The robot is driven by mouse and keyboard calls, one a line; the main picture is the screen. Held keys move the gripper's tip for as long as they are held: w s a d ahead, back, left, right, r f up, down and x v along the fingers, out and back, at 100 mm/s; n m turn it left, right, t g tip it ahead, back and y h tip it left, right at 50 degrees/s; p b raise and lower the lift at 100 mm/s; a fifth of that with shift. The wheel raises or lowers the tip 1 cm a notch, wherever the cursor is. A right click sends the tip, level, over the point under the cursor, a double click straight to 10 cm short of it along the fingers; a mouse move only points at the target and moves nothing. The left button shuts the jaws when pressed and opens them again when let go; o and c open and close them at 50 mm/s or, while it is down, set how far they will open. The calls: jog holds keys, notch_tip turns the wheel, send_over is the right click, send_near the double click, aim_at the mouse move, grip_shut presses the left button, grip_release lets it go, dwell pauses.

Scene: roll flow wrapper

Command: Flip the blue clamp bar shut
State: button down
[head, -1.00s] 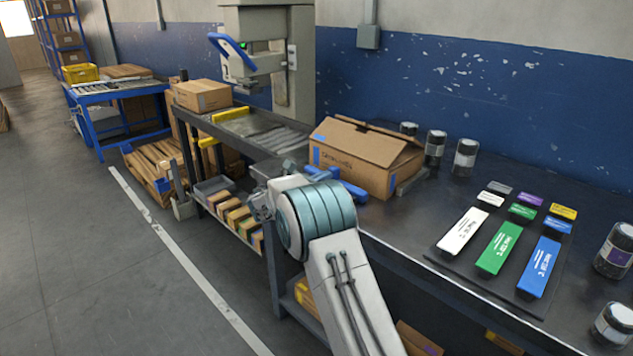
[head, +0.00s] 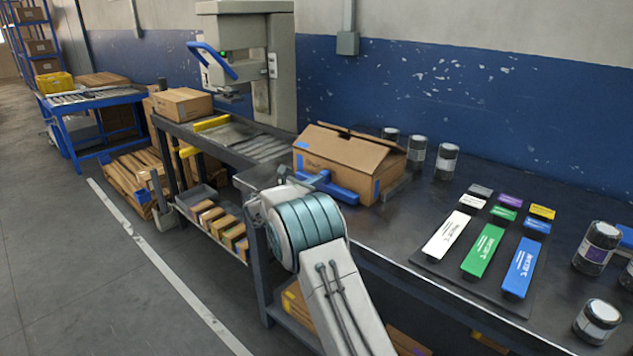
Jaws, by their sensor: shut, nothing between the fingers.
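A tilted blue bar (head: 212,60) stands out from the left front of the grey upright machine (head: 279,70), near a small green light. I see no contact with either blue bar.
A dark bench (head: 400,225) runs along the right. It bears a panel with white, green (head: 482,250) and blue strips and several dark jars (head: 447,160). A closed carton (head: 182,103) sits further left. Open floor (head: 75,270) lies at the left.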

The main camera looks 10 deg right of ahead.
jog(key=shift+w+d+r, duration=0.15)
jog(key=shift+d+r, duration=0.15)
jog(key=shift+r, duration=0.05)
jog(key=shift+a, duration=0.2)
jog(key=v, duration=1.4)
jog(key=shift+f+p, duration=0.35)
jog(key=shift+p, duration=0.1)
jog(key=shift+s, duration=0.25)
